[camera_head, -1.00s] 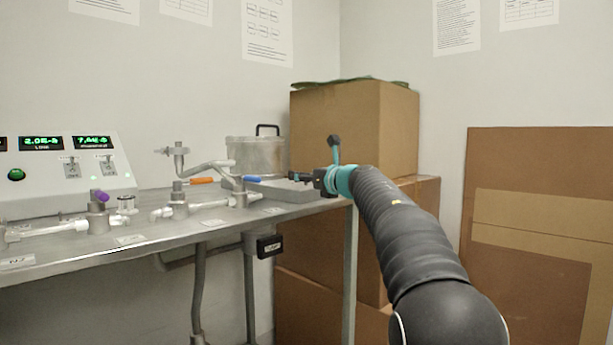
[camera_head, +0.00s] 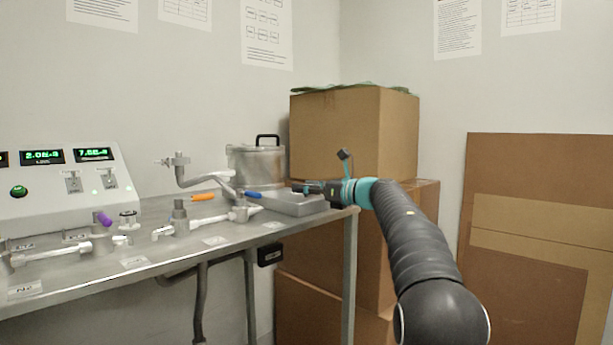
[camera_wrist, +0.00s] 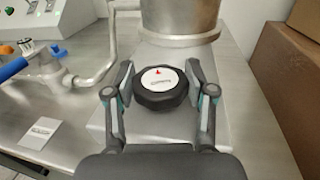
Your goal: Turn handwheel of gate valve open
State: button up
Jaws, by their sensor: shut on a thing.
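The handwheel (camera_wrist: 160,87) is a black knob with a white top and a small red mark. In the wrist view it sits between the two fingers of my gripper (camera_wrist: 159,90), which is shut on its sides. The red mark points toward the top of the picture. In the head view my gripper (camera_head: 308,188) reaches in from the right, low over the grey block (camera_head: 295,204) at the bench's right end. The handwheel is hard to make out there against the dark fingers. The valve body below the wheel is hidden.
A metal pot (camera_head: 256,165) stands just behind the gripper. Blue (camera_head: 253,194), orange (camera_head: 202,197) and purple (camera_head: 104,218) handles sit on pipework to the left. A control panel (camera_head: 60,190) is at far left. Cardboard boxes (camera_head: 335,135) are stacked behind the bench's right end.

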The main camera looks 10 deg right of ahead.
jog(key=shift+w+n+g+y+p, duration=0.1)
jog(key=shift+n+g+y+p, duration=1.3)
jog(key=shift+g+p, duration=0.55)
jog(key=shift+n+g, duration=0.35)
jog(key=shift+n, duration=0.05)
jog(key=o, duration=1.2)
jog(key=shift+c, duration=0.2)
jog(key=v, duration=1.2)
jog(key=shift+f, duration=0.2)
